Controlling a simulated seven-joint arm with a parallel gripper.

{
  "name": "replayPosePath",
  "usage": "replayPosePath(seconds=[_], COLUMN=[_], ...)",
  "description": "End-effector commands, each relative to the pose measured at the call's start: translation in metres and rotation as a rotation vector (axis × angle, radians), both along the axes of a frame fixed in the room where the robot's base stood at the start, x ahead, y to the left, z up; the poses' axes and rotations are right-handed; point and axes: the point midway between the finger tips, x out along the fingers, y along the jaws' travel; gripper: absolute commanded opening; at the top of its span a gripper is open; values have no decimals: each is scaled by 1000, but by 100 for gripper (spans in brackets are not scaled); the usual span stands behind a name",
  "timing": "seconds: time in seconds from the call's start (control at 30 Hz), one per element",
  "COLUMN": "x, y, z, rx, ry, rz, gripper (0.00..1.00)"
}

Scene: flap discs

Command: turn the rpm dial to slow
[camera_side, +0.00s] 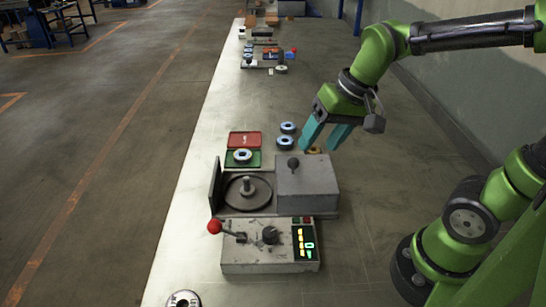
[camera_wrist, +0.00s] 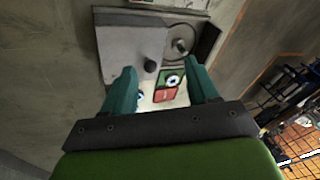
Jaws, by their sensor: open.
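The rpm dial appears to be the dark round knob (camera_side: 270,235) on top of the grey control box (camera_side: 265,262), at the front of the machine in the side view. The side its pointer faces is too small to tell. A lit display (camera_side: 304,243) with yellow bars and a green figure is to the right of the knob. My gripper (camera_side: 317,148) is open and empty, above the table behind the machine and apart from the dial. Its teal fingers (camera_wrist: 162,92) also show in the wrist view, spread apart. The dial is not clear in the wrist view.
A lever with a red ball (camera_side: 214,227) stands left of the knob. Behind the box are a round plate with a spindle (camera_side: 247,188) and a grey housing with a knob (camera_side: 307,185). Red (camera_side: 244,139) and green (camera_side: 236,164) trays and several discs lie farther back.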

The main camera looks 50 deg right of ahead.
Motion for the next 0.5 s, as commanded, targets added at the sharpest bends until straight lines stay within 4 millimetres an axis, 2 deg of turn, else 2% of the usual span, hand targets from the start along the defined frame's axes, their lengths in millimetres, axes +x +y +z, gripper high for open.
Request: replayPosePath(seconds=[0.1,0.3,0.4,0.5], x=[25,52,59,56], y=[18,49,63,67], z=[-14,-29,-24,-13], rx=[61,153,187,202], ry=[198,496,609,657], rz=[-92,-299,-414,-499], gripper=[59,59,59,59])
